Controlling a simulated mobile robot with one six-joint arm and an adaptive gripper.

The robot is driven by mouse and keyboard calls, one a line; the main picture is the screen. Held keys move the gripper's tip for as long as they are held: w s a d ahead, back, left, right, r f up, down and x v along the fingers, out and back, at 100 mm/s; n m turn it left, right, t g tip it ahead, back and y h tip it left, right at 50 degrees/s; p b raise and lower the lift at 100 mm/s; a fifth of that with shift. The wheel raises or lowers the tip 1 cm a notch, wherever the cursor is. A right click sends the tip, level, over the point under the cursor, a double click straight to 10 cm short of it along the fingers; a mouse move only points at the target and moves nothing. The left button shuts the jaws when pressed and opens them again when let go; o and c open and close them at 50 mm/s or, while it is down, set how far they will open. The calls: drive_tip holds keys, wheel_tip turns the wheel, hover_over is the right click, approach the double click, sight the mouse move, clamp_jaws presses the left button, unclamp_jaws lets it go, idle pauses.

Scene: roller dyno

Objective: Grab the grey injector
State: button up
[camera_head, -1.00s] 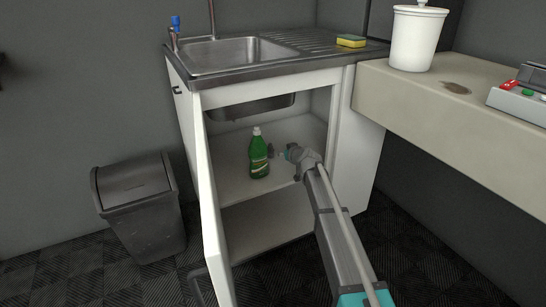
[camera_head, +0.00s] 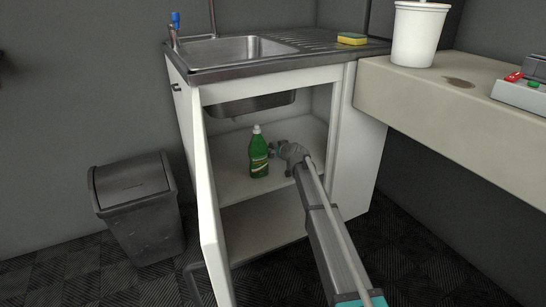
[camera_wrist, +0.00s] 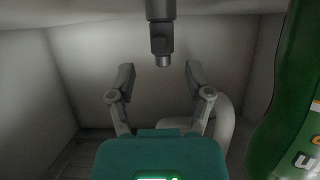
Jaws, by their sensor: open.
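A dark grey, stepped cylindrical piece (camera_wrist: 161,32), which looks like the grey injector, comes in from the top edge of the wrist view. Its narrower end points down in that picture. It lies sideways between the lines of my two fingers, with clear space on both sides, and its far end is cut off. My gripper (camera_wrist: 160,78) is open and empty. In the head view, my gripper (camera_head: 275,150) is inside the cabinet, just right of the green bottle (camera_head: 259,156). I cannot pick out the injector there.
The green bottle also fills the right edge of the wrist view (camera_wrist: 293,105), close to my gripper. The white cabinet door (camera_head: 207,210) stands open at left. The sink bowl (camera_head: 250,105) hangs above. The shelf (camera_head: 232,180) left of the bottle is clear.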

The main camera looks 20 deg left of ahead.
sight(271, 145)
drive_tip(key=shift+a+r+b+x, duration=0.15)
drive_tip(key=shift+b+x, duration=0.2)
drive_tip(key=shift+x, duration=0.65)
drive_tip(key=shift+a+r+b+x, duration=0.1)
drive_tip(key=shift+r+b+x, duration=0.15)
drive_tip(key=shift+x, duration=0.75)
drive_tip(key=shift+w+a+r, duration=0.15)
drive_tip(key=shift+w+a, duration=0.15)
drive_tip(key=shift+a, duration=0.05)
drive_tip(key=shift+d, duration=0.1)
clamp_jaws()
